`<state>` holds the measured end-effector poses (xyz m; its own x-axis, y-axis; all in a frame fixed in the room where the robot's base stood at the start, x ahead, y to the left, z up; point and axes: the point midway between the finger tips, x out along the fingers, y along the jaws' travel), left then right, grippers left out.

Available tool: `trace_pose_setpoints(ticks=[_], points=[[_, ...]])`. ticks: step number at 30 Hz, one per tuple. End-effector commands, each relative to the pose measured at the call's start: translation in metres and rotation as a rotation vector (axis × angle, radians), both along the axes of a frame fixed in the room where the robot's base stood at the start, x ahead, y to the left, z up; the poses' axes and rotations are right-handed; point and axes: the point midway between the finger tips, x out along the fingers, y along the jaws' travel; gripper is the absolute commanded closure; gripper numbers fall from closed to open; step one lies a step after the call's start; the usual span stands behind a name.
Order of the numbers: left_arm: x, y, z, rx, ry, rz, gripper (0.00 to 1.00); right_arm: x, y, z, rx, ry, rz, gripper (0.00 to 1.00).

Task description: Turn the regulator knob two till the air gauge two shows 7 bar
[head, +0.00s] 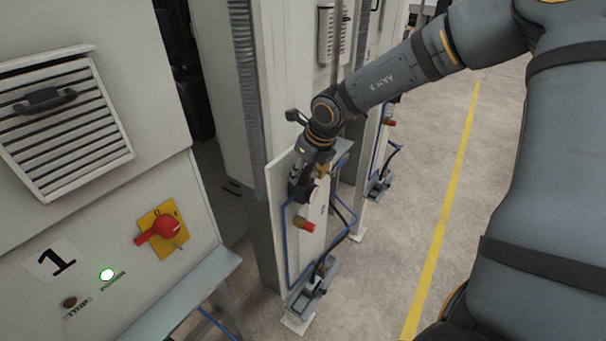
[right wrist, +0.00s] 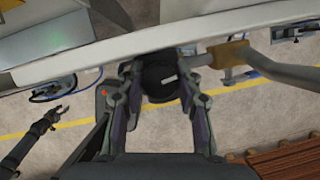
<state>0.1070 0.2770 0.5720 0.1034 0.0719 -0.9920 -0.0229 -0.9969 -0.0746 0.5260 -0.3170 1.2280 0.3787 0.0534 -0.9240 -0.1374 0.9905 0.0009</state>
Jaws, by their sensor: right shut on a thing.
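My right gripper (head: 306,190) is at the narrow white panel on the machine's side in the head view. In the right wrist view its two fingers (right wrist: 165,92) are closed around a black round knob (right wrist: 162,76) with a small white mark, under the panel's edge. The knob is mostly hidden by the gripper in the head view. I cannot make out a gauge face or read any pressure. My left gripper (right wrist: 54,116) shows small at the left of the right wrist view, away from the panel; its jaw state is unclear.
A red-ended brass valve (head: 303,224) and blue hoses (head: 287,245) sit just below my right gripper. A brass fitting with a grey pipe (right wrist: 232,53) is close beside the fingers. A red switch (head: 160,230) is on the left cabinet. The floor right of the yellow line (head: 447,215) is clear.

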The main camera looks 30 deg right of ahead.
Motion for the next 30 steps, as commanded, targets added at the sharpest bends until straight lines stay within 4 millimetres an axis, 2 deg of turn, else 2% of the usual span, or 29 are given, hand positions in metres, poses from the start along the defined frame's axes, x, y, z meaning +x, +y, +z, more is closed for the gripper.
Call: trace_pose_setpoints(ticks=[1,9,10,15,24,26,30], points=[[-0.001,0.0,-0.006,0.0,0.002,0.0,0.6,0.0,0.0,-0.003,-0.002,-0.001,-0.017,0.97],[-0.002,0.001,-0.004,0.002,0.004,0.0,0.6,0.0,0.0,0.0,0.001,0.0,-0.031,0.97],[-0.002,0.001,-0.004,0.002,0.004,0.0,0.6,0.0,0.0,0.0,0.001,0.0,-0.031,0.64],[-0.002,0.002,-0.004,0.002,0.004,0.0,0.6,0.0,0.0,0.0,0.001,0.0,-0.03,0.42],[-0.003,0.005,-0.004,0.006,0.003,-0.001,0.6,-0.001,0.0,0.002,0.001,-0.002,-0.03,0.42],[-0.003,0.004,-0.004,0.005,0.003,-0.001,0.6,-0.002,0.0,0.008,0.002,-0.005,-0.03,0.42],[-0.002,0.003,-0.004,0.004,0.003,0.0,0.6,-0.013,-0.001,0.035,0.004,-0.009,-0.029,0.42]])
